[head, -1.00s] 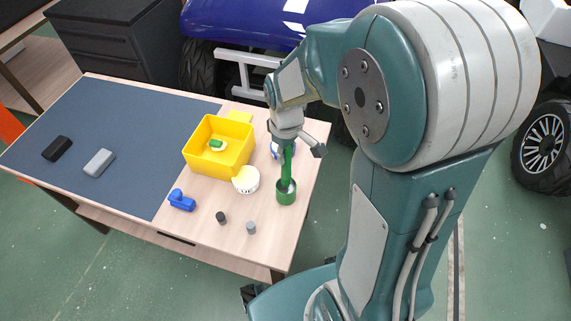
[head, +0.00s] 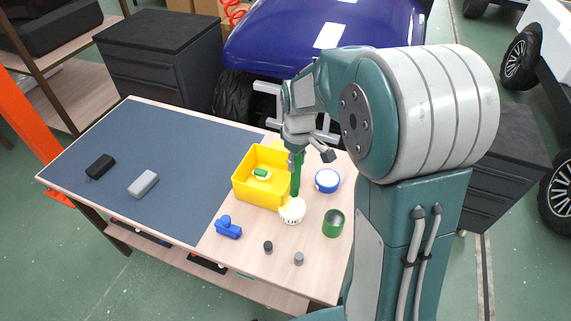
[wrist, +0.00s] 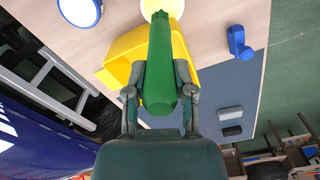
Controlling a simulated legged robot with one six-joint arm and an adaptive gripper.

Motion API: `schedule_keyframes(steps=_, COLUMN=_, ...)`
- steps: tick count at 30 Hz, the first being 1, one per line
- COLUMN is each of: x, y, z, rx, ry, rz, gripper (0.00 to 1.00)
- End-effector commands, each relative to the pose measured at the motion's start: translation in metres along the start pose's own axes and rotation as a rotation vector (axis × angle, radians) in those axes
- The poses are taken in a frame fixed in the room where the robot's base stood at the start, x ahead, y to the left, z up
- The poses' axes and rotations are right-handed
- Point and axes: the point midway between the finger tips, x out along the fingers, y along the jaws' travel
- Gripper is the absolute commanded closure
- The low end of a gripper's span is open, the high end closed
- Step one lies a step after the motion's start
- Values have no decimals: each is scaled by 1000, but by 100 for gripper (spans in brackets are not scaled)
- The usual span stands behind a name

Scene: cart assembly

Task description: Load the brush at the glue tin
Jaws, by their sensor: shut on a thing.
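My gripper (head: 298,152) is shut on the green handle of the brush (head: 296,172), which points down at the table. In the wrist view the brush (wrist: 160,70) stands between the two fingers of my gripper (wrist: 162,85). An open green tin (head: 333,223) stands to the right, apart from the brush. No label shows which is the glue tin.
A yellow box (head: 244,188) with a green-and-white item inside stands close left of the brush. A blue part (head: 228,228) and two small cylinders lie in front. A black block (head: 100,166) and a grey block (head: 143,184) lie on the dark mat (head: 185,150).

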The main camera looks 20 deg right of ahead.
Motion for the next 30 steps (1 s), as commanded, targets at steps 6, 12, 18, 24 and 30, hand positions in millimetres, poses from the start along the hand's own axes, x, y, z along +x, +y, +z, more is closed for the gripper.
schedule_keyframes(steps=6, x=24, y=-13, z=-8, rx=-3, ry=-12, rz=12, gripper=100)
schedule_keyframes(steps=12, x=42, y=-19, z=-11, rx=-3, ry=-14, rz=18, gripper=100)
schedule_keyframes(steps=18, x=50, y=-10, z=-6, rx=-1, ry=-6, rz=11, gripper=100)
schedule_keyframes(steps=24, x=51, y=-8, z=-5, rx=-1, ry=-4, rz=9, gripper=100)
schedule_keyframes(steps=30, x=51, y=-15, z=-9, rx=-3, ry=-9, rz=15, gripper=100)
